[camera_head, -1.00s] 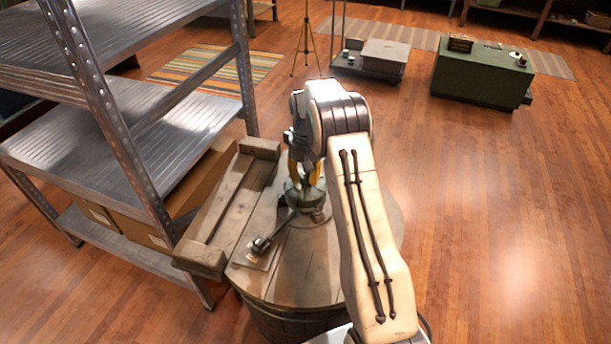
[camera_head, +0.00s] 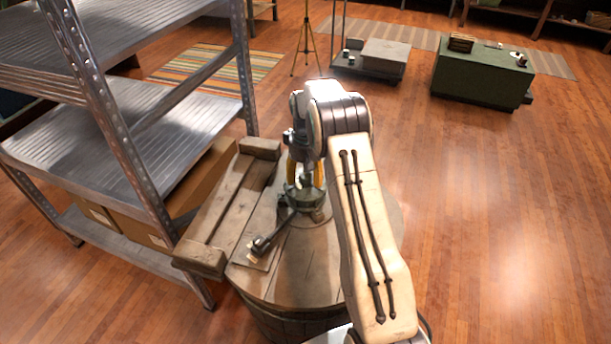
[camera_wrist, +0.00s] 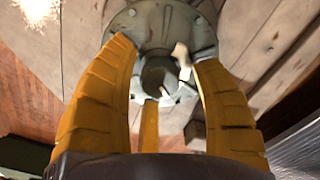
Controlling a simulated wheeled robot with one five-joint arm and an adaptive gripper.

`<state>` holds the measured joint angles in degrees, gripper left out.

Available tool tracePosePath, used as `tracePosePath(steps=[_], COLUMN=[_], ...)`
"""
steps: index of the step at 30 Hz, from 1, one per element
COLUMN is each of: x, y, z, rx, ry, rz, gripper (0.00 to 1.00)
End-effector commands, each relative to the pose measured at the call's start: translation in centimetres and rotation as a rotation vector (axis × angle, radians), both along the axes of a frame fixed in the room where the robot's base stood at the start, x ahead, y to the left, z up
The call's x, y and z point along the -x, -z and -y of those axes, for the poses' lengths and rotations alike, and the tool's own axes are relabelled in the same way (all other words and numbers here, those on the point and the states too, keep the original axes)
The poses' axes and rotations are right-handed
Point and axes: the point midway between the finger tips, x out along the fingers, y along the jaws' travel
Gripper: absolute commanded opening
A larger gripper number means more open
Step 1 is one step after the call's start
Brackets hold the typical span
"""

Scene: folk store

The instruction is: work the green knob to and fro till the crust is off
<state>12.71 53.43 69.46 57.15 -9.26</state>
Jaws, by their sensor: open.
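The knob (camera_head: 297,200) is a dull grey-green round piece on top of a wooden barrel. In the wrist view the knob (camera_wrist: 160,72) shows a round hub below a wide flange with bolts. A pale patch (camera_wrist: 181,54), possibly crust, shows beside the hub. My gripper (camera_head: 304,184) points down over the knob. In the wrist view its yellow fingers (camera_wrist: 160,85) stand apart around the hub, with gaps at the sides. I cannot tell whether a finger touches it. My arm hides part of the barrel's right side.
The barrel top (camera_head: 310,265) bears a dark rod (camera_head: 275,232) running from the knob to a small block. The floor (camera_head: 500,220) to the right is clear.

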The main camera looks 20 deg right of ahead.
Motion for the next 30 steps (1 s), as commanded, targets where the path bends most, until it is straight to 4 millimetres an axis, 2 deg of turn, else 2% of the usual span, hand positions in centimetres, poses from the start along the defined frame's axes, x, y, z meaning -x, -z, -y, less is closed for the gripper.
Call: tracePosePath(steps=[5, 10, 24, 30], x=[0.0, -0.1, -0.1, -0.1], y=[-0.1, -1.4, -8.9, -11.0], z=[0.0, 0.0, 0.0, 0.0], rx=[0.0, 0.001, 0.001, 0.0], ry=[0.0, 0.0, 0.0, 0.0], rz=[0.001, 0.004, 0.004, 0.001], gripper=[0.59, 0.59, 0.59, 0.59])
